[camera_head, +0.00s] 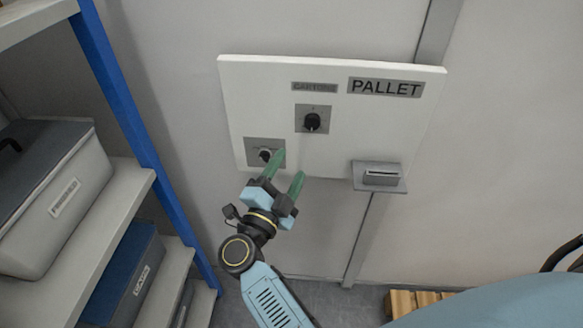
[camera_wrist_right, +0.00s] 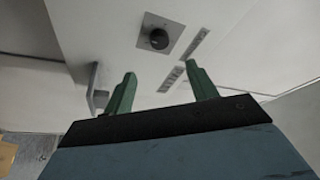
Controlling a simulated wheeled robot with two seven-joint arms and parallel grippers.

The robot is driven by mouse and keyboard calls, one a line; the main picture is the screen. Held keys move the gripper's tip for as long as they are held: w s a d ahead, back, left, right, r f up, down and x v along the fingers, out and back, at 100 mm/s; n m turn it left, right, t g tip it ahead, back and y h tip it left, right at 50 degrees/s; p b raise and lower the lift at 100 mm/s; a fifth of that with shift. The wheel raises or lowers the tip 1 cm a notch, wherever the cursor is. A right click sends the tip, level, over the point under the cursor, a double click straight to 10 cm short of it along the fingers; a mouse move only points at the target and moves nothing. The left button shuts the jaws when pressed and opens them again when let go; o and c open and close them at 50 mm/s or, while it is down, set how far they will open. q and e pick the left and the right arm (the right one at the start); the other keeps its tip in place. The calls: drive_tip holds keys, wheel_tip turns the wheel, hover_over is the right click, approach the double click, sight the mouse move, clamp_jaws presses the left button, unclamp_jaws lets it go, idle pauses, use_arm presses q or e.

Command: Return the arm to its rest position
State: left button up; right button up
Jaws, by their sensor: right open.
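My right gripper (camera_head: 290,163) is in the middle of the head view, in front of the lower left part of a white wall panel (camera_head: 350,135). Its two green fingers are apart with nothing between them. The left finger overlaps the edge of a small grey plate with a dark knob (camera_head: 265,155); I cannot tell whether they touch. In the right wrist view the open fingers (camera_wrist_right: 160,88) point toward the panel, with a black knob (camera_wrist_right: 158,39) beyond them. My left gripper is not in view.
The panel also carries a central black knob (camera_head: 312,121), a PALLET label (camera_head: 385,87) and a grey slotted holder (camera_head: 379,176). A shelf with a blue post (camera_head: 125,105) and boxes (camera_head: 55,200) stands at left. A wooden pallet (camera_head: 415,301) lies at lower right.

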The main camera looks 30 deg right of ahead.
drive_tip(key=shift+w, duration=0.1)
drive_tip(key=a+f+n+t+y+b, duration=0.25)
drive_tip(key=f+n+y, duration=0.4)
drive_tip(key=f, duration=0.45)
drive_tip(key=a+f+n+t+y+b, duration=0.25)
drive_tip(key=a+f+n+y, duration=0.2)
drive_tip(key=f+n, duration=0.4)
drive_tip(key=s+a+f+n+g+y+b, duration=0.1)
drive_tip(key=s+f+n+g+y, duration=0.2)
drive_tip(key=f, duration=0.6)
drive_tip(key=s+f+n+g+y, duration=0.1)
drive_tip(key=s+f+y, duration=0.3)
drive_tip(key=f, duration=0.6)
drive_tip(key=s+d+f+n+g+b, duration=0.15)
drive_tip(key=s+f+g, duration=0.25)
drive_tip(key=s+f, duration=0.5)
drive_tip(key=s+d+f+n+g+b, duration=0.1)
drive_tip(key=s+d+f+n+g, duration=0.15)
drive_tip(key=s+f, duration=0.65)
drive_tip(key=s+d+f+g+h+b, duration=0.1)
drive_tip(key=s+d+f+g, duration=0.2)
drive_tip(key=s, duration=0.5)
drive_tip(key=s+d+f+n+g+h+b, duration=0.1)
drive_tip(key=s+d+f+g, duration=0.2)
drive_tip(key=s+d, duration=0.3)
drive_tip(key=s, duration=0.2)
drive_tip(key=shift+s, duration=0.35)
